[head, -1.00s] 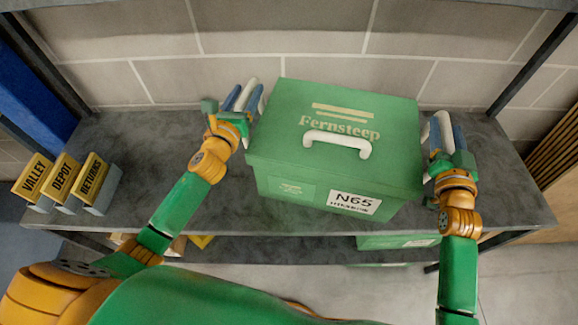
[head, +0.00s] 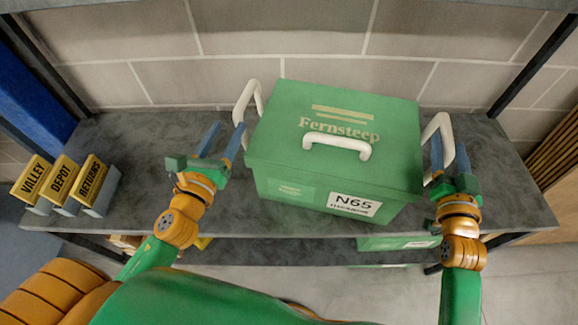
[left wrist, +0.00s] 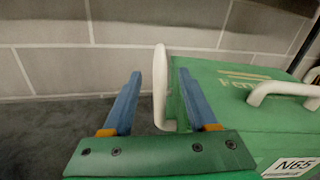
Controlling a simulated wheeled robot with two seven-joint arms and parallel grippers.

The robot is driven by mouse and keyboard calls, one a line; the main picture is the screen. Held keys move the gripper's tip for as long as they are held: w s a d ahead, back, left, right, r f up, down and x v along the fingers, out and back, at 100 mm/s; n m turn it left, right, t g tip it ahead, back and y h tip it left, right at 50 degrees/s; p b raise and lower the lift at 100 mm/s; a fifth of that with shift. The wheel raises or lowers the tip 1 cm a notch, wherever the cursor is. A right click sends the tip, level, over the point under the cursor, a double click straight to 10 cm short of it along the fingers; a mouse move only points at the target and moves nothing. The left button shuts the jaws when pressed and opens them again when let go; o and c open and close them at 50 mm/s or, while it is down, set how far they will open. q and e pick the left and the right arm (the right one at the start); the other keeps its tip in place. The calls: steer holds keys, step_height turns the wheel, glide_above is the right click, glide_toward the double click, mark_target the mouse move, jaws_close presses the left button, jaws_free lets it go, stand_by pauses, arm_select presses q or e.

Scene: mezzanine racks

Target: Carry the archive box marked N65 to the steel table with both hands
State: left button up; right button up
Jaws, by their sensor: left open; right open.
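The green archive box (head: 285,165) marked N65 stands upright on a grey shelf (head: 145,150). It has a white top handle (head: 337,143) and a white handle on each side. My left gripper (head: 223,138) is open and empty, left of the box and nearer to me than the left side handle (head: 250,95). In the left wrist view this handle (left wrist: 160,85) appears between the open fingers (left wrist: 161,95), beyond them. My right gripper (head: 449,157) is open at the right side handle (head: 441,122), its fingers close to it; contact is unclear. No separate steel table is identifiable.
Signs reading VALLEY (head: 33,180), DEPOT (head: 63,178) and RETURNS (head: 93,182) stand at the shelf's left end. A block wall (head: 300,45) is behind, with dark rack posts at both sides. Another green box (head: 395,243) is on the level below.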

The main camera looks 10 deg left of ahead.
arm_select(q)
steer(key=shift+s+r, duration=0.1)
steer(key=shift+s, duration=0.15)
arm_select(e)
steer(key=s, duration=0.7)
steer(key=shift+s+r, duration=0.15)
steer(key=shift+s, duration=0.1)
arm_select(q)
steer(key=shift+w, duration=0.1)
arm_select(e)
steer(key=shift+s, duration=0.1)
arm_select(q)
steer(key=shift+s, duration=0.2)
steer(key=s+b, duration=0.2)
steer(key=s, duration=0.5)
steer(key=shift+s, duration=0.3)
arm_select(e)
step_height(320, 180, down, 2)
steer(key=shift+f, duration=0.1)
